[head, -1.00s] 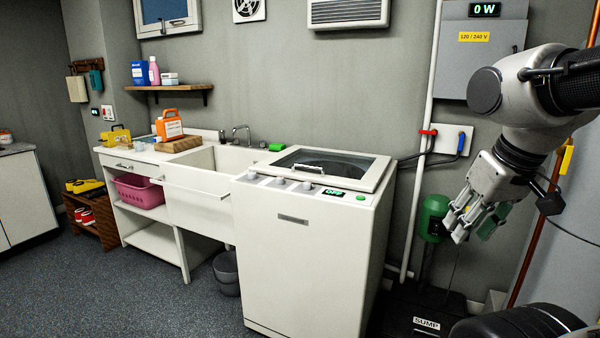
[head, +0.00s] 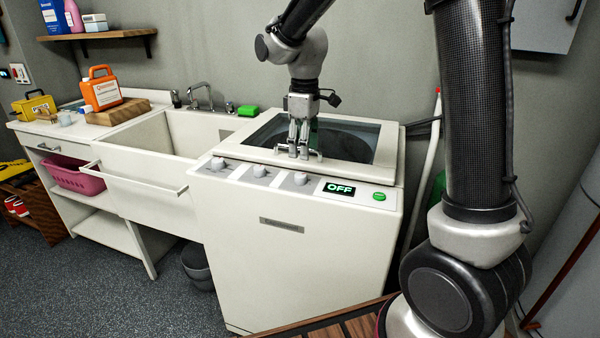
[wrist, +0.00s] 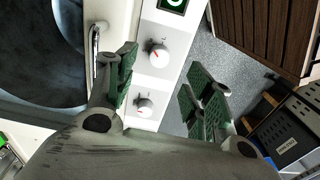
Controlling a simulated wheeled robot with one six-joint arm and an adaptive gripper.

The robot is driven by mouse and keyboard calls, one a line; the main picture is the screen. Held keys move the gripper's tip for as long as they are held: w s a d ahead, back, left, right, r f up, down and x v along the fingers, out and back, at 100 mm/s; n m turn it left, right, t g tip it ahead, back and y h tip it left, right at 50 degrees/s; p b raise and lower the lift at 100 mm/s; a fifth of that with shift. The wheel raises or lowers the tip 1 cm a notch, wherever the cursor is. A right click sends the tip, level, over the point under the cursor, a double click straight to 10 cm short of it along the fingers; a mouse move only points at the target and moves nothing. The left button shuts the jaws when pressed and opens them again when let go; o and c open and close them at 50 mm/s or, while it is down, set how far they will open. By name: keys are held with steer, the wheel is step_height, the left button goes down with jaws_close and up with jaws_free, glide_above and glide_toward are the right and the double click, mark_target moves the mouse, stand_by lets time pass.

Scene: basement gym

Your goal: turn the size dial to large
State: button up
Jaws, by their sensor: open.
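A white top-loading washer (head: 300,250) has three white dials on its front panel: a left dial (head: 218,163), a middle dial (head: 260,171) and a right dial (head: 300,178). The display (head: 339,188) reads OFF. I cannot read which dial is for size. My gripper (head: 298,153) is open and empty, pointing down by the lid's front handle, above the panel. The left dial is hidden there.
The glass lid (head: 345,140) is closed, with a raised metal handle (wrist: 95,45) close beside one finger. A green button (head: 379,197) sits right of the display. A sink (head: 140,135) adjoins the washer on the left. A slatted wooden surface (head: 340,328) is at the front.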

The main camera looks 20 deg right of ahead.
mark_target(300, 174)
steer(key=f, duration=0.8)
steer(key=shift+w+a+f, duration=0.3)
steer(key=shift+a, duration=0.05)
steer(key=c, duration=1)
steer(key=m, duration=0.4)
steer(key=shift+m, duration=2.2)
